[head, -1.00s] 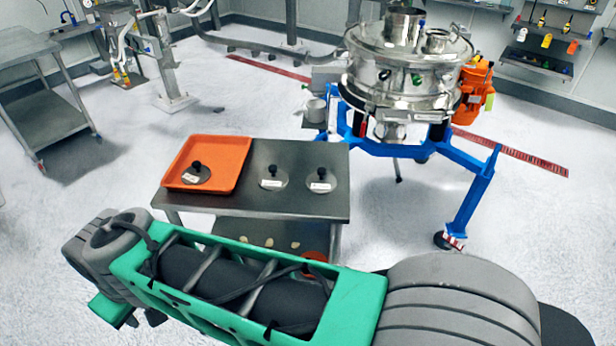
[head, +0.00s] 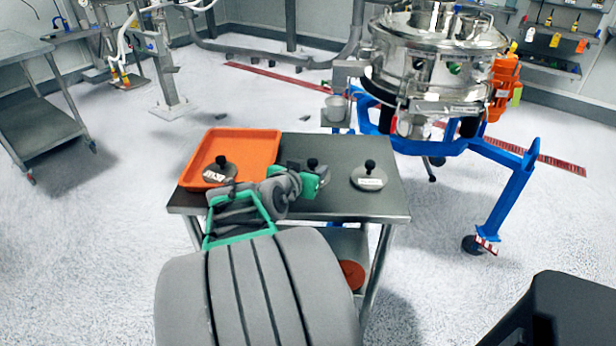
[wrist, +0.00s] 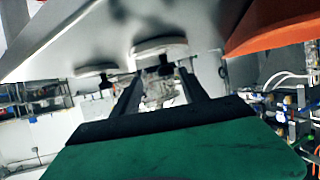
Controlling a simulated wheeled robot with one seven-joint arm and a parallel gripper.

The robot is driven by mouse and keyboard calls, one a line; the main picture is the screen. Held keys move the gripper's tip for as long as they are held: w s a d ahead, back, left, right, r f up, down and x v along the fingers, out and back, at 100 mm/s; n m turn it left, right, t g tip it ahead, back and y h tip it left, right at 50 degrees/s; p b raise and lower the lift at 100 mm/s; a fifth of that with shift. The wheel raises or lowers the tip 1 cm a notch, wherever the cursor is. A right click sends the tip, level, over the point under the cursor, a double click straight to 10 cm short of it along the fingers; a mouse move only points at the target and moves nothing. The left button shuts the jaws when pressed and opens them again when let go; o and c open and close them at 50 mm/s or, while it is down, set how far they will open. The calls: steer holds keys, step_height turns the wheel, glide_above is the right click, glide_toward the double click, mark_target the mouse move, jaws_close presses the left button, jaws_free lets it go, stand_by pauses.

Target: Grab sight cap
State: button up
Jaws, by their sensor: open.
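Several round grey sight caps with black knobs and white labels are in the head view. One cap (head: 220,170) is in the orange tray, one cap (head: 369,178) lies on the right of the table, and the middle cap is mostly hidden by my gripper (head: 318,180), with only its black knob (head: 312,164) showing. My gripper is open and low over the table. In the wrist view, my two dark fingers (wrist: 160,76) stand apart, with the near cap (wrist: 160,48) and its knob between and beyond their tips. Another cap (wrist: 97,71) is to the left. Contact cannot be told.
The steel table (head: 345,150) carries the orange tray (head: 262,143) at its left; the tray also shows in the wrist view (wrist: 275,28). The steel sifter (head: 440,65) on its blue frame (head: 515,200) stands behind and right. Bare tabletop lies around the right cap.

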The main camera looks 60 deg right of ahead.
mark_target(311, 164)
steer(key=x, duration=0.2)
steer(key=w+x, duration=0.1)
steer(key=x, duration=0.2)
steer(key=shift+d, duration=0.1)
steer(key=shift+c, duration=0.2)
jaws_close()
